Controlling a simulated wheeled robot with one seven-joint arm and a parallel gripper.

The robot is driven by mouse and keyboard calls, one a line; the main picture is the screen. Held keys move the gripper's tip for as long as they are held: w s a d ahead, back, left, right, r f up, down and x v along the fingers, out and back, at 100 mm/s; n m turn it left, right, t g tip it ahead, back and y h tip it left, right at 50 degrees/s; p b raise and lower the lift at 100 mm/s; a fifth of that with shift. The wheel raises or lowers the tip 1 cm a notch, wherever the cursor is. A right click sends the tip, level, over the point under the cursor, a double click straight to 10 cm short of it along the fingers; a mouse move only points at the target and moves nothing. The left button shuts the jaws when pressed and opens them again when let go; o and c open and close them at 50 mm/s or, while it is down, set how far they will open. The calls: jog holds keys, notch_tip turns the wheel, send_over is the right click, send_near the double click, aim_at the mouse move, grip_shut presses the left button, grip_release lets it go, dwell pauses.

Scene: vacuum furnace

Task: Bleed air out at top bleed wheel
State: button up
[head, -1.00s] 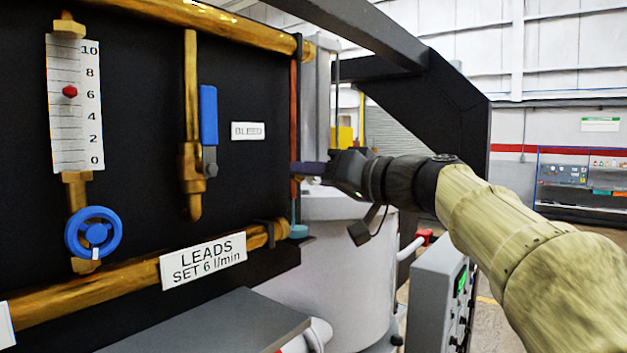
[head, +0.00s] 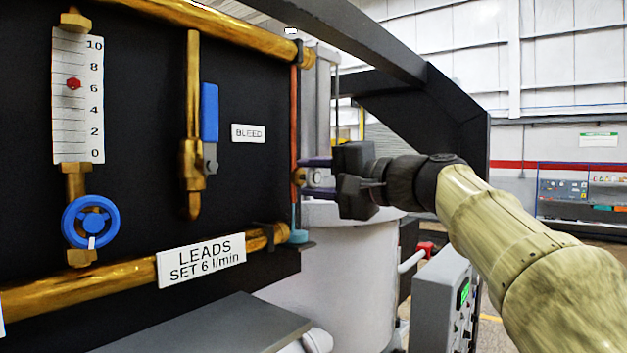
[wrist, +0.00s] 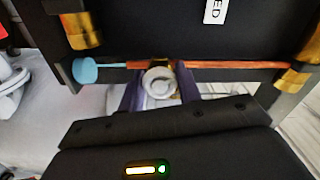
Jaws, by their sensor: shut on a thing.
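A small pale grey bleed wheel (head: 314,178) with a brass stem sits on a thin vertical copper tube (head: 294,110), right of the white BLEED label (head: 248,133). My gripper (head: 309,177) reaches it from the right, with one dark purple finger above and one below. In the wrist view the round wheel (wrist: 160,84) lies between the two fingers (wrist: 159,88), and the gripper is shut on it. The copper tube runs from the upper brass pipe (head: 215,20) down to a blue-green cup (head: 298,236). The wheel's rim is partly hidden by the fingers.
At left are a flow scale (head: 78,110) with a red float near 6 and a blue handwheel (head: 90,222). A blue lever (head: 210,112) hangs mid-panel. A black slanted frame (head: 440,120) stands behind my arm. A grey control box (head: 440,300) stands low right.

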jog(key=m, duration=0.4)
jog(key=shift+f+m, duration=0.1)
jog(key=shift+m, duration=0.2)
jog(key=shift+m+p, duration=0.55)
jog(key=shift+m, duration=1.05)
jog(key=shift+f, duration=0.15)
jog(key=o, duration=1)
jog(key=shift+d, duration=0.1)
jog(key=b+v, duration=0.6)
jog(key=v, duration=1.1)
jog(key=shift+s+d, duration=0.1)
jog(key=shift+s, duration=0.05)
